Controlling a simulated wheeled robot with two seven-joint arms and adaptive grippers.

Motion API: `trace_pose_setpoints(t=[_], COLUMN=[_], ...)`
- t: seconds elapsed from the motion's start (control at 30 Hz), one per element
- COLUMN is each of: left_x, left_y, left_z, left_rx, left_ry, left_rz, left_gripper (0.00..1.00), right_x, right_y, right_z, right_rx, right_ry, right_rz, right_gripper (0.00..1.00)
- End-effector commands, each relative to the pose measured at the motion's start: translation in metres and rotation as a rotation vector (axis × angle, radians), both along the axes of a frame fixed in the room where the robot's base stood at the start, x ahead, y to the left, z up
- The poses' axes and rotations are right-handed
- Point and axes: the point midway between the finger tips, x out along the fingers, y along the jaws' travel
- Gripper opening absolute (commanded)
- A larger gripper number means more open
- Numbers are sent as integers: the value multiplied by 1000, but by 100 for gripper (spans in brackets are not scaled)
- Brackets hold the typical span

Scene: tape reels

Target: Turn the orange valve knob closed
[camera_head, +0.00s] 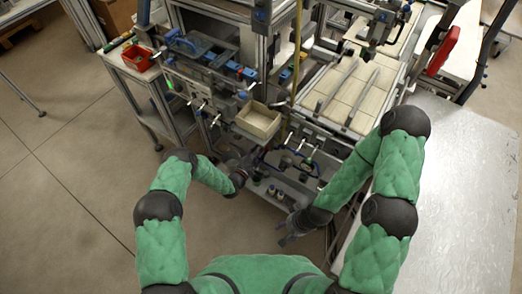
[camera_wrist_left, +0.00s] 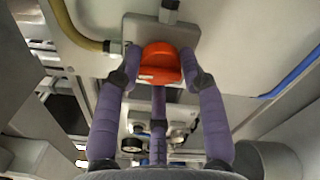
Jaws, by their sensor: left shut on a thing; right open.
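The orange valve knob (camera_wrist_left: 160,62) shows in the upper middle of the left wrist view, in front of a grey block (camera_wrist_left: 205,30). My left gripper (camera_wrist_left: 160,78) has its purple fingers on both sides of the knob and is shut on it. In the head view my left gripper (camera_head: 240,178) is small and dark at the lower part of the machine, and the knob cannot be made out there. My right gripper (camera_head: 290,230) is open and empty, low in front of the machine and apart from it.
A yellow hose (camera_wrist_left: 80,35) joins the block's left side. A blue tube (camera_wrist_left: 295,72) runs at the right. A beige bin (camera_head: 258,121) sits on the machine above my left gripper. A metal table (camera_head: 460,190) stands at the right. Open floor (camera_head: 70,170) lies at the left.

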Motion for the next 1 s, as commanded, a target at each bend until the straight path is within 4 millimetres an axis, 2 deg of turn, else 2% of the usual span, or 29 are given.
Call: trace_pose_setpoints(t=[0.27, 1.0], left_x=[0, 0], left_y=[-1, -1], left_z=[0, 0], left_rx=[-163, -746], left_ry=[107, 498], left_rz=[-4, -4], left_gripper=[8, 8], right_x=[0, 0], right_y=[0, 0], right_z=[-5, -20], right_rx=[0, 0], right_ry=[0, 0], right_rz=[0, 0], right_gripper=[53, 53])
